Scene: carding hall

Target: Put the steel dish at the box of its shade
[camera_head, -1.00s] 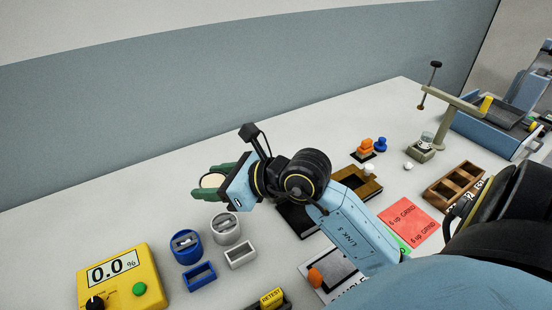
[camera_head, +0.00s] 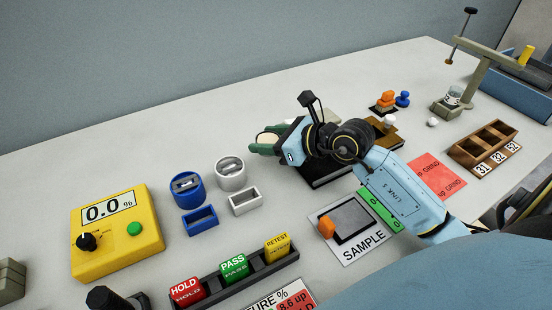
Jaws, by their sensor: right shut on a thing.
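My right gripper (camera_head: 268,142) has green fingers shut on a small round dish with a pale cream top (camera_head: 267,139), seemingly the steel dish. The fingers hide most of its side, so its metal shade is hard to tell. It is above the table, beyond and right of two small open boxes. One box is blue (camera_head: 201,231) and the other is pale grey-white (camera_head: 260,205). Behind them stand a blue round container (camera_head: 187,202) and a pale grey one (camera_head: 230,184). My left gripper is not in view.
A yellow meter (camera_head: 150,240) reading 0.0 % stands at the left. A dark rack (camera_head: 203,303) with HOLD, PASS and RETEST blocks lies in front. A SAMPLE card (camera_head: 375,245) and a wooden tray (camera_head: 462,156) are to the right. The table behind the round containers is clear.

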